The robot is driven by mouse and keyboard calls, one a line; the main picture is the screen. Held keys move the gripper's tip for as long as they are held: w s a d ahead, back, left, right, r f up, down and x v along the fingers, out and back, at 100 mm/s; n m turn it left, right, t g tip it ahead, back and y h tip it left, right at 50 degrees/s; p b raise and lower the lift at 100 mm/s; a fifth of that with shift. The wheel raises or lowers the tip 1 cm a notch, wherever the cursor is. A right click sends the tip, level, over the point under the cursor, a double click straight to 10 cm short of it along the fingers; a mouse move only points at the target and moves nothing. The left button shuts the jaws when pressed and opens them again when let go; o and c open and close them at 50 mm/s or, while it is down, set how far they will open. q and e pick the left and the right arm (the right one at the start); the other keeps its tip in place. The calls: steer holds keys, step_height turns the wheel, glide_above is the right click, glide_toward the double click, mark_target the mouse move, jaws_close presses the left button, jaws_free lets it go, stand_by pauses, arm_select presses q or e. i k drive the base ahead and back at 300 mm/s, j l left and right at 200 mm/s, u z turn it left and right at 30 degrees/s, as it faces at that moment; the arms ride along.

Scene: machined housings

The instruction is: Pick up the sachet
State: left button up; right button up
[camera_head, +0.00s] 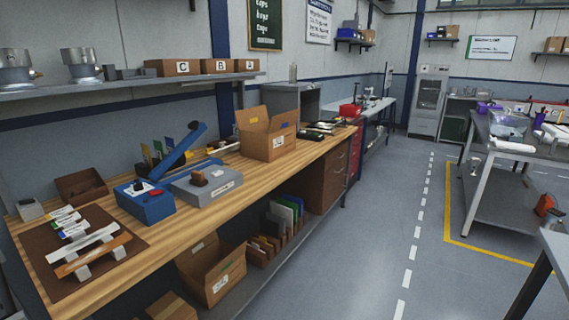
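I cannot pick out a sachet for certain. Several small white pieces (70,226) lie on a brown mat (62,282) at the left end of the wooden workbench (195,235); they are too small to identify. Neither of my grippers is in the head view.
On the bench stand a blue device with a raised arm (146,206), a grey fixture (208,188), a brown bin (82,187) and an open cardboard box (266,138). Another open box (212,275) is below. The grey floor (385,215) is clear between bench and right-hand table (500,140).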

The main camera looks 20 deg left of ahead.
mark_target(219, 172)
steer(key=i+l, duration=0.1)
steer(key=i, duration=1.3)
steer(key=l+z, duration=0.05)
steer(key=l, duration=0.05)
